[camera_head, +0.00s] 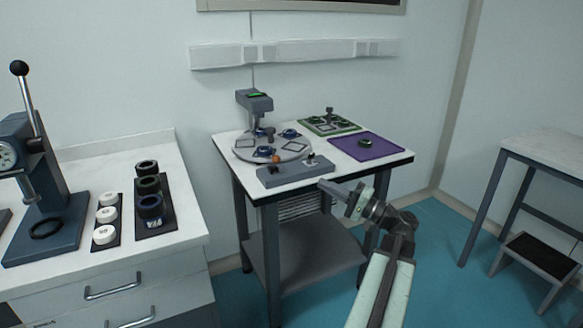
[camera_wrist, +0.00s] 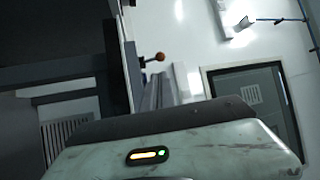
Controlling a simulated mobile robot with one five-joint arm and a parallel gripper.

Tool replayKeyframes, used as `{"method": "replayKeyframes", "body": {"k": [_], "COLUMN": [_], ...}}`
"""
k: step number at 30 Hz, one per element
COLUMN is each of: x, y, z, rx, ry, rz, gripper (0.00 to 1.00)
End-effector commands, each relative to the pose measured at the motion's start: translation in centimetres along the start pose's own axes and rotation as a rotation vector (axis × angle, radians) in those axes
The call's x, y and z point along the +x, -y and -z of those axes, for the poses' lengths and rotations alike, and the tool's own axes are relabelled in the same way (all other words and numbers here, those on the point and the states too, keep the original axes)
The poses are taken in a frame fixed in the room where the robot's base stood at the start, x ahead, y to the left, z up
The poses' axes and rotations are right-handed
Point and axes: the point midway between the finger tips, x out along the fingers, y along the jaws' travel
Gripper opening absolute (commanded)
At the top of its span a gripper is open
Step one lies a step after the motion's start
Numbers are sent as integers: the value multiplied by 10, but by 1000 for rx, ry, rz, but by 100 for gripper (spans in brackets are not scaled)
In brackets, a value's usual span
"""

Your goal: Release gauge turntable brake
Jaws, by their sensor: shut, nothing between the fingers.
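The gauge turntable (camera_head: 243,153) is a round grey disc on the small centre table, with several small parts on it. A gauge head with a green display (camera_head: 254,99) stands behind it on a column. A grey block (camera_head: 290,174) sits at the table's front edge. An orange-brown ball knob (camera_head: 275,159) shows above the block, seemingly the brake lever's end; a ball knob on a thin stem also shows in the wrist view (camera_wrist: 160,57). My gripper (camera_head: 325,187) is shut and empty, in front of the table's front edge, right of the block and apart from the knob.
A purple mat (camera_head: 375,147) and a green tray (camera_head: 330,126) lie on the table's right side. A left bench holds a lever press (camera_head: 45,215) and racks of dark (camera_head: 168,221) and white (camera_head: 94,243) rings. A step stool (camera_head: 541,256) stands right; floor between is clear.

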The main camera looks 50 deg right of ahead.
Motion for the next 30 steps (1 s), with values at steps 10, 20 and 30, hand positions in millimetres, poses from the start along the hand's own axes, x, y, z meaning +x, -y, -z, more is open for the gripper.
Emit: {"method": "replayKeyframes", "body": {"k": [10,20,30], "x": [52,116,134], "y": [3,2,1], "z": [4,5,5], "rx": [-1,-1,-3], "ry": [-5,-7,-10], "rz": [-1,-1,-2], "gripper": [0,0,0]}}
